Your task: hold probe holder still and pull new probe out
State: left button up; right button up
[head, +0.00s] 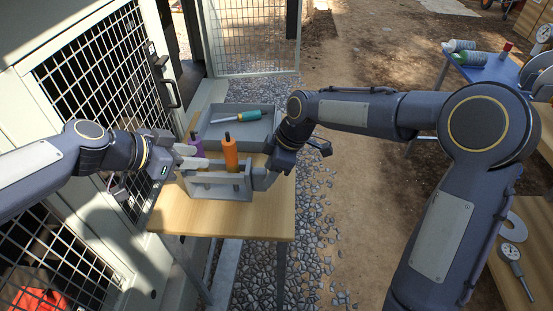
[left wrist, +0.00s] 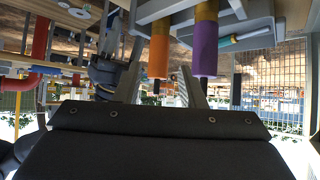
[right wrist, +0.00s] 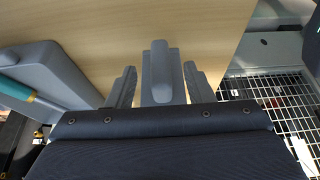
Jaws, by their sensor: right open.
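The grey probe holder (head: 217,190) stands on a small wooden table. An orange-handled probe (head: 230,155) and a purple-handled probe (head: 196,144) stand upright in it. My left gripper (head: 188,156) is beside the handles, its fingers apart. In the left wrist view, the orange handle (left wrist: 160,50) appears between the finger lines and the purple handle (left wrist: 204,45) by the right finger; neither looks clasped. My right gripper (head: 268,178) is at the holder's right end. In the right wrist view, its open fingers (right wrist: 160,88) stand either side of the holder's grey end (right wrist: 160,70), with gaps showing.
A grey tray (head: 211,133) behind the holder contains a teal-handled tool (head: 243,116). The wooden table's (head: 260,222) front is clear. A mesh cage door (head: 105,75) stands close on the left. A blue table (head: 488,70) with several items is far right.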

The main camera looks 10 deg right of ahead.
jog(key=shift+x, duration=0.95)
grip_shut()
dwell(1.7)
